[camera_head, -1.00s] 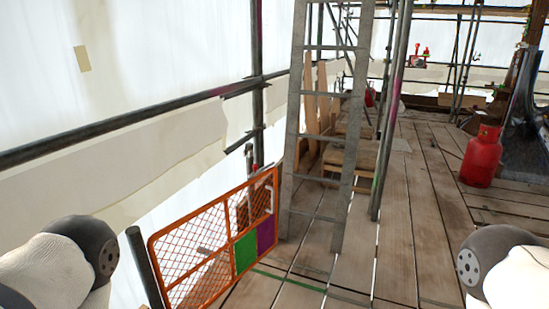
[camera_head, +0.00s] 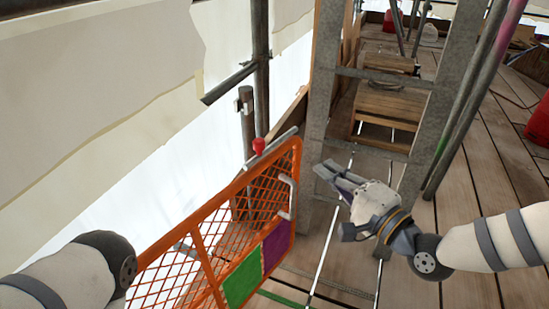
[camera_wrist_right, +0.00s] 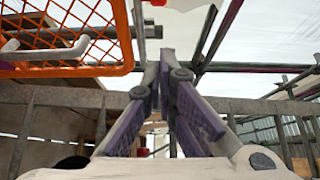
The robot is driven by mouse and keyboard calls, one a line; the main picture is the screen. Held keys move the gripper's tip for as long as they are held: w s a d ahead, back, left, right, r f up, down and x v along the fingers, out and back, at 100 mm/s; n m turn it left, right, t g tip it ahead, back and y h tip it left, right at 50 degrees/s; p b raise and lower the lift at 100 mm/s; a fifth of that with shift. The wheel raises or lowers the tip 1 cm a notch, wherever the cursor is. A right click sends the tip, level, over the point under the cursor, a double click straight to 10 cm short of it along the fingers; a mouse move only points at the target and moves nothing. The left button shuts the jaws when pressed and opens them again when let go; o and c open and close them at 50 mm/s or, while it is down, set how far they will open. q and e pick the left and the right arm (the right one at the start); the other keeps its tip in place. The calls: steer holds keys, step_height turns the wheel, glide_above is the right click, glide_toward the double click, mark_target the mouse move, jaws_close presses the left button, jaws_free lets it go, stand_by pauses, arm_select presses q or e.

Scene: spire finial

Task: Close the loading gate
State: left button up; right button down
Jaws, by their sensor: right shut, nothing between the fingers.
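The loading gate (camera_head: 222,238) is an orange mesh frame with a green panel (camera_head: 243,279) and a purple panel (camera_head: 277,246). It stands upright along the deck's left side. Its far end appears to the right of a short steel post (camera_head: 247,150); the gap is hard to judge. A grey handle (camera_head: 288,197) is on that end. A red knob (camera_head: 258,146) shows just behind the top rail. My right gripper (camera_head: 324,171) is shut and empty, right of the gate's far end, apart from it. My left gripper is out of view.
A grey ladder (camera_head: 322,110) stands just behind my right gripper. Pallets (camera_head: 390,105) lie beyond it. A slanted scaffold tube (camera_head: 465,110) rises to the right. A red cylinder (camera_head: 538,125) is at the right edge. Plank floor (camera_head: 480,180) on the right is clear.

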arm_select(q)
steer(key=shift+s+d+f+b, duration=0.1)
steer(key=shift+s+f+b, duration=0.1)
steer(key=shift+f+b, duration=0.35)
arm_select(e)
steer(key=w+a, duration=0.7)
steer(key=a, duration=0.2)
steer(key=shift+a, duration=0.35)
steer(key=shift+w+a, duration=0.1)
steer(key=shift+w, duration=0.05)
